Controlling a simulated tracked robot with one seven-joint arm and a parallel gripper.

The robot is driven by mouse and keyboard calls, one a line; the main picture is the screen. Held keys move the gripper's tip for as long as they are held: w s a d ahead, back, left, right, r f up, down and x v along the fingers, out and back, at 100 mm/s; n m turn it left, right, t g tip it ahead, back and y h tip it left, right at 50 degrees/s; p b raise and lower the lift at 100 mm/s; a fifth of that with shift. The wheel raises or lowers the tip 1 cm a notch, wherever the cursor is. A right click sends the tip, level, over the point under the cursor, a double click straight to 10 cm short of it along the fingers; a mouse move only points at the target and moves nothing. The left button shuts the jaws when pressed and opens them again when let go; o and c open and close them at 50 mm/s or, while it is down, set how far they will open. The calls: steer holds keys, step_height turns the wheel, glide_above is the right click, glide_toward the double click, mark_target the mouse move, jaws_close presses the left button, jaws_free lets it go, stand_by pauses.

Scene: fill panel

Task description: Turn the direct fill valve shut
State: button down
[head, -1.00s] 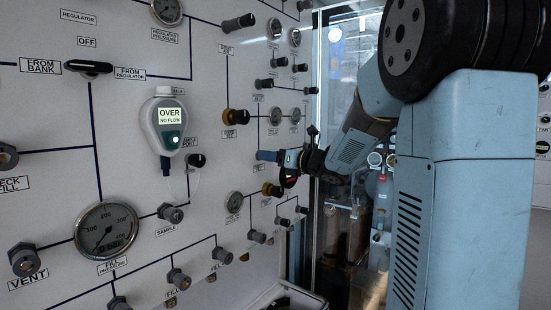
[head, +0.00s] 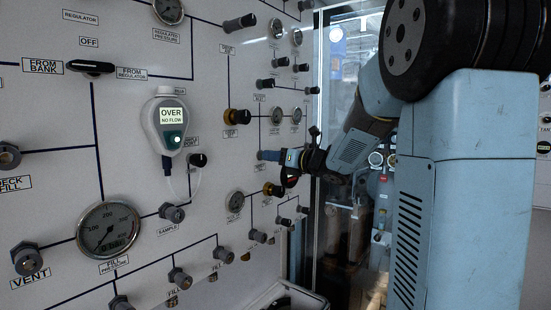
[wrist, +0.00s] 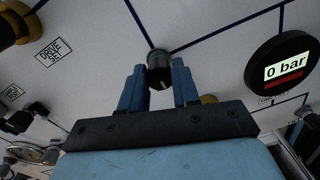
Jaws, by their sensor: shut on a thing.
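My gripper (head: 268,155) reaches the panel from the right in the head view, its blue fingertips at the panel face. In the wrist view, my gripper (wrist: 158,72) has its two blue fingers on either side of a small black knob (wrist: 159,60), shut on it. The knob sits where dark panel lines meet and has a pale mark on its front. I cannot read a label naming it as the direct fill valve. In the head view the fingers hide the knob.
A round display (wrist: 285,68) reading 0 bar is right of the knob. A yellow-collared knob (head: 272,189) is just below my gripper, and another (head: 237,116) is up and left. A glass-fronted cabinet (head: 327,225) stands right of the panel.

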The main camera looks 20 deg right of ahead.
steer(key=shift+d+f+m+g+y, duration=0.1)
steer(key=shift+f+m+g+y, duration=0.1)
steer(key=shift+m, duration=5.6)
steer(key=shift+f+m+g+y, duration=0.1)
steer(key=shift+f+m+y, duration=0.1)
steer(key=shift+m, duration=5.6)
steer(key=shift+d+f+m+g+y, duration=0.1)
steer(key=shift+m+y, duration=0.1)
steer(key=shift+m, duration=5.6)
steer(key=c, duration=1.1)
jaws_free()
steer(key=shift+c, duration=0.2)
steer(key=o, duration=0.3)
steer(key=shift+a+r, duration=0.1)
steer(key=shift+a, duration=0.05)
